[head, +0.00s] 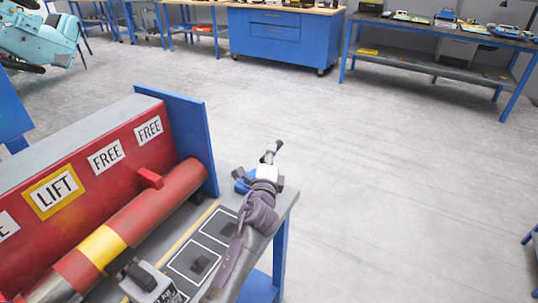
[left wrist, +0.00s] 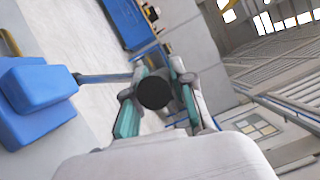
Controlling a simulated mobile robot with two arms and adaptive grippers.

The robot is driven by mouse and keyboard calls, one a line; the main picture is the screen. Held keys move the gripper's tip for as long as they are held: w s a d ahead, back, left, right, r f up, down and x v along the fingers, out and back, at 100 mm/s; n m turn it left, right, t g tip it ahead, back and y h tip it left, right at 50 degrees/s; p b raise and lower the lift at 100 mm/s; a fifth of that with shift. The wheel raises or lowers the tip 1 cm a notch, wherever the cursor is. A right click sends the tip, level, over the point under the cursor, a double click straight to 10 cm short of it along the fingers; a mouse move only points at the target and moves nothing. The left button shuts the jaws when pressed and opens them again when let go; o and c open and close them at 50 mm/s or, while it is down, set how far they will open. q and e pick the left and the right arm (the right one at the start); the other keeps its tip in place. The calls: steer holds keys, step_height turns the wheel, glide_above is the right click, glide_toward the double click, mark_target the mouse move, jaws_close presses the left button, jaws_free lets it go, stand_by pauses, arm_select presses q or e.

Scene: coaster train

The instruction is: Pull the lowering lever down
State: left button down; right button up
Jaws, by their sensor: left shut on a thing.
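The lowering lever shows in the left wrist view as a blue block (left wrist: 38,92) with a thin rod (left wrist: 105,77) ending in a round black knob (left wrist: 155,91). My left gripper (left wrist: 158,95) is shut on this knob, with teal fingers on both sides of it. In the head view my left gripper (head: 270,155) is at the far right corner of the bench. Part of the blue lever base (head: 242,184) shows just left of it; my gripper and arm hide most of the lever there. My right gripper is in neither view.
A red housing (head: 75,160) with LIFT and FREE labels stands on the bench at the left, behind a red cylinder with a yellow band (head: 102,246). A blue end plate (head: 190,135) rises beside it. The floor (head: 400,200) right of the bench is clear.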

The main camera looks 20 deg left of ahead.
arm_select(q)
steer(key=c, duration=1)
jaws_free()
steer(key=v, duration=1.2)
